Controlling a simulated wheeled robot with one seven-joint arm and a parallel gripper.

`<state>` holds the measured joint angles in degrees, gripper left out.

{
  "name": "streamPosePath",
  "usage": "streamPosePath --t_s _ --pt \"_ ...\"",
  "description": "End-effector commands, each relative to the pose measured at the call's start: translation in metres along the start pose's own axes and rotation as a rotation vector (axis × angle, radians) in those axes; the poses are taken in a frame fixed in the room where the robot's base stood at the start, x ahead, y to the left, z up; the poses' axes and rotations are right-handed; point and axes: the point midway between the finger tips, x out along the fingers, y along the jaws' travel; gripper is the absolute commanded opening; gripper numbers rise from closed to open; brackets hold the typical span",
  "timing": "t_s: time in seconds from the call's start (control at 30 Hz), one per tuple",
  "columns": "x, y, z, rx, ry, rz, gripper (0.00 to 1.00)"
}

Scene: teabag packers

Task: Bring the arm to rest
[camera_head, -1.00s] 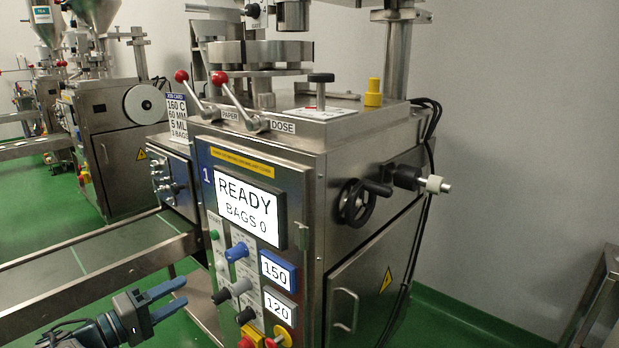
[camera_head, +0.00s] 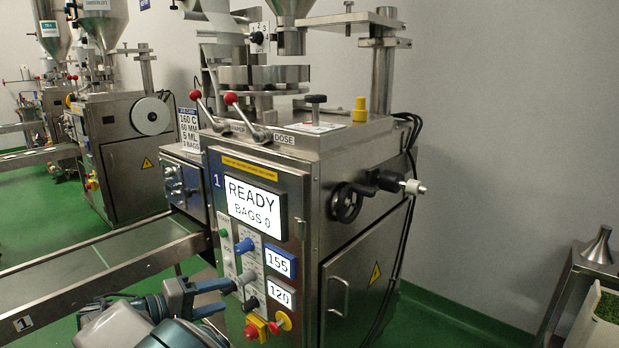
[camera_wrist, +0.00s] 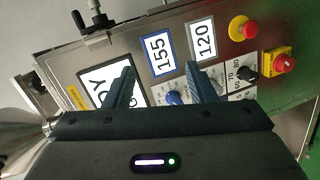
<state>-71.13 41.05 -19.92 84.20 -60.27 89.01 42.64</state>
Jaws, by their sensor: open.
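My gripper (camera_head: 220,298) is at the lower middle of the head view, in front of the control panel of the packing machine numbered 1. Its blue fingers are apart with nothing between them. In the wrist view my gripper (camera_wrist: 160,88) points at the panel, and a blue knob (camera_wrist: 174,98) shows between the fingers; I cannot tell whether they touch it. The same blue knob (camera_head: 244,245) shows clear of the fingers in the head view. The machine's screen (camera_head: 253,207) reads READY, BAGS 0. The displays read 155 (camera_head: 280,262) and 120 (camera_head: 281,293).
A conveyor (camera_head: 110,260) runs left of the machine. A handwheel (camera_head: 346,203) and a door handle stick out on its right side. Red and yellow controls (camera_head: 255,326) sit low on the panel. A metal stand (camera_head: 572,272) is at the far right. Other machines stand behind at left.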

Motion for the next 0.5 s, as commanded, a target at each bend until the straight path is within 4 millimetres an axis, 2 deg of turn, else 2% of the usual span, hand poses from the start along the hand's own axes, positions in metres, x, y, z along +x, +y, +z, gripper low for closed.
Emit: streamPosePath --t_s 0.03,0.17,0.27,0.4,0.5 --pt "0.012 0.018 0.004 -0.004 -0.033 -0.031 0.51" --pt "0.044 0.046 0.022 -0.025 -0.115 -0.131 0.51" --pt "0.073 0.078 0.045 -0.034 -0.196 -0.240 0.51" --pt "0.109 0.125 0.090 -0.026 -0.308 -0.428 0.51" --pt "0.125 0.155 0.124 -0.002 -0.367 -0.560 0.51"
